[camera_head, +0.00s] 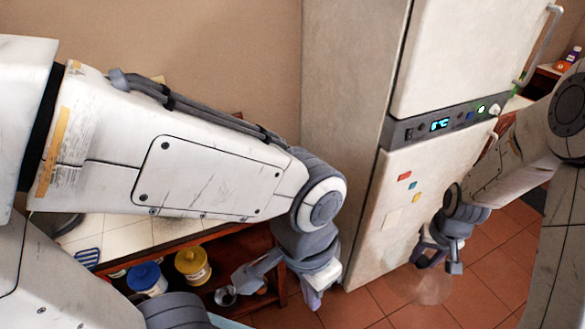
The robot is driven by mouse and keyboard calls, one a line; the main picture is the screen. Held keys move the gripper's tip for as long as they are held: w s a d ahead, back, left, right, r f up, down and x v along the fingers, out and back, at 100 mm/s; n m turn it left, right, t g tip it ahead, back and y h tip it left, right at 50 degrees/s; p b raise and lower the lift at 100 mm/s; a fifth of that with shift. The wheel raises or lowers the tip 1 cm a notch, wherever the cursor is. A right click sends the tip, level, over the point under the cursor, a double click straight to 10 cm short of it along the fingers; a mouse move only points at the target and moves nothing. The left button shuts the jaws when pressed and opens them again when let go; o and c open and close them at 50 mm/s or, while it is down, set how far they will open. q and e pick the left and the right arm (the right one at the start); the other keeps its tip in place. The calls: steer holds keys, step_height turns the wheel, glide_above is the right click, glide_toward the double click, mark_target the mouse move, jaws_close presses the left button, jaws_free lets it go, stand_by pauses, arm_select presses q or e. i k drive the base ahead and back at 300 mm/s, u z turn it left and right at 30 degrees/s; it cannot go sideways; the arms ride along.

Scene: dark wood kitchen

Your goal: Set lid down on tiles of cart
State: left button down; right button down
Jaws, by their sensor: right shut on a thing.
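My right gripper (440,262) is at the right, in front of the fridge's lower door. It is shut on a clear lid (430,287), which shows only as a faint see-through disc below the fingers, over the floor. The cart (225,246) is at the lower left, with pale tiles (125,234) on its top. My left arm crosses in front of the cart and hides much of the tiled top. My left gripper (280,287) is beside the cart's right end, with its fingers apart and nothing visible between them.
A blue-lidded jar (147,279), a yellow-lidded jar (193,265) and a small metal item (225,296) are on the cart's lower shelf. A blue-striped item (87,258) lies at the left of the tiles. The tall fridge (345,140) stands behind; red-tiled floor (375,305) is open between my grippers.

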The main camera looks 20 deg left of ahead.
mark_target(119, 227)
steer(key=z, duration=0.15)
steer(key=k, duration=1.25)
steer(key=u, duration=1.95)
steer(key=i, duration=1.5)
steer(key=u, duration=0.05)
